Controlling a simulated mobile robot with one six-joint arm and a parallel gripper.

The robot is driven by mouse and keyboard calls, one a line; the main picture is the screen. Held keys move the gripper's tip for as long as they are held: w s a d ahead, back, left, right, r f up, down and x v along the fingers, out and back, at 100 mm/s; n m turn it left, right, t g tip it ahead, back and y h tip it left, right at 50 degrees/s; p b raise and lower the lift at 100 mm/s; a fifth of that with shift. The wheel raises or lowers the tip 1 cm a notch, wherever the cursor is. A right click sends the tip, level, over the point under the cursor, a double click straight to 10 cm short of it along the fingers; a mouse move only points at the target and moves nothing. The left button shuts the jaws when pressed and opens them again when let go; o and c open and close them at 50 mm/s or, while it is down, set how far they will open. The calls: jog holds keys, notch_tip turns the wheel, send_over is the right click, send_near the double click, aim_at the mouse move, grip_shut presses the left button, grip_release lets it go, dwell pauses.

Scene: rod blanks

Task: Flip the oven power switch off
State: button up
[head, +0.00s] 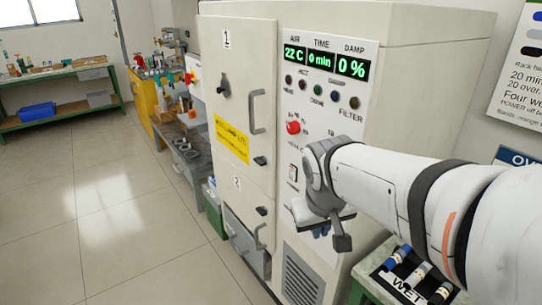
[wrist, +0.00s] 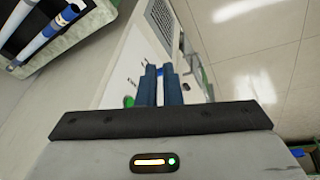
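The oven (head: 420,55) is a tall cream cabinet with a white control panel (head: 320,95). Its displays are lit green: 22 C, 0 min and 0 %. A small light-framed switch (head: 293,172) sits on the panel below a red knob (head: 293,127); its lettering and position are too small to read. My gripper (head: 322,230) is low in front of the panel, below and right of that switch.
Two oven doors (head: 235,100) with handles stick out left of the panel. A rack marked WET (head: 405,285) with several rods stands at the lower right. Green-framed benches (head: 60,120) stand behind. The tiled floor (head: 110,220) at left is clear.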

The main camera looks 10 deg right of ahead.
jog(key=shift+n+t+h, duration=0.4)
jog(key=shift+n+t, duration=0.3)
jog(key=w, duration=0.3)
jog(key=w+a+b, duration=0.1)
jog(key=w, duration=0.2)
jog(key=w+a+b, duration=0.1)
jog(key=w, duration=0.2)
jog(key=shift+a+r, duration=0.2)
jog(key=shift+r, duration=0.05)
grip_shut()
jog(key=w+a+r+n+t+b, duration=0.1)
jog(key=w+a, duration=0.4)
jog(key=w, duration=0.6)
jog(key=shift+a+r+n+t+h+b, duration=0.4)
jog(key=shift+r+t+b, duration=0.35)
jog(key=shift+b, duration=0.45)
jog(key=shift+w+f, duration=0.1)
jog(key=shift+w, duration=0.05)
send_near(290, 175)
jog(key=shift+a+x, duration=0.5)
jog(key=shift+x, duration=1.65)
jog(key=shift+w+d+f, duration=0.1)
jog(key=shift+d, duration=0.3)
